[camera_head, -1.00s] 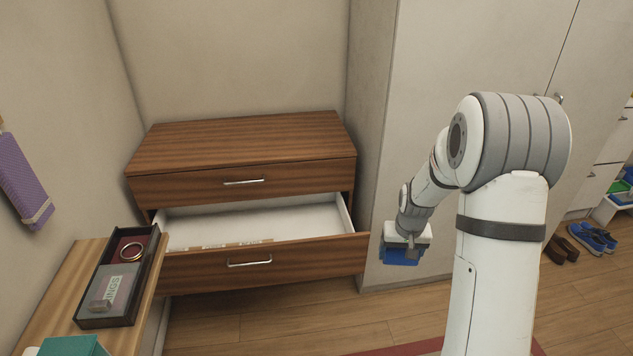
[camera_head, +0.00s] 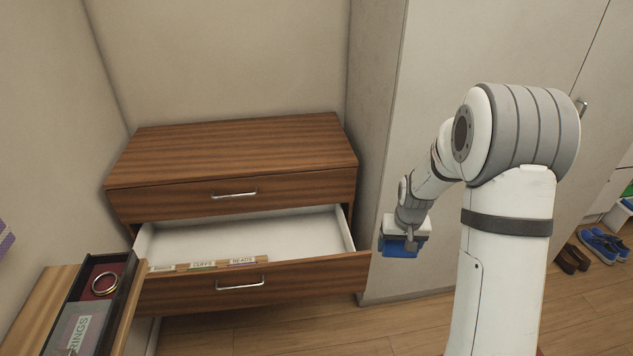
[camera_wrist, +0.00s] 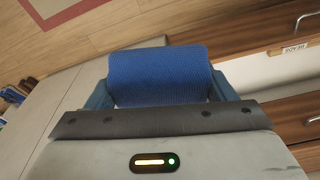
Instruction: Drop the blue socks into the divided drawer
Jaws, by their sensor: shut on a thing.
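My gripper (camera_head: 402,246) is shut on the blue socks (camera_head: 398,248), a rolled blue bundle. The wrist view shows the socks (camera_wrist: 160,76) between the two fingers. The gripper is in the air just right of the open drawer (camera_head: 245,240), apart from it. The drawer is the lower one of a brown wooden dresser (camera_head: 235,150) and is pulled out. Its white inside looks empty where I see it. Small labels (camera_head: 202,265) stand along its front edge; one seems to read BEADS. No dividers are clear, and the front part of its floor is hidden.
A wooden side table (camera_head: 42,305) at the lower left holds a dark tray (camera_head: 125,290) with a gold ring (camera_head: 104,283). A tall pale cabinet (camera_head: 470,70) stands behind my arm. Blue shoes (camera_head: 605,243) and brown shoes (camera_head: 572,258) lie on the floor at right.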

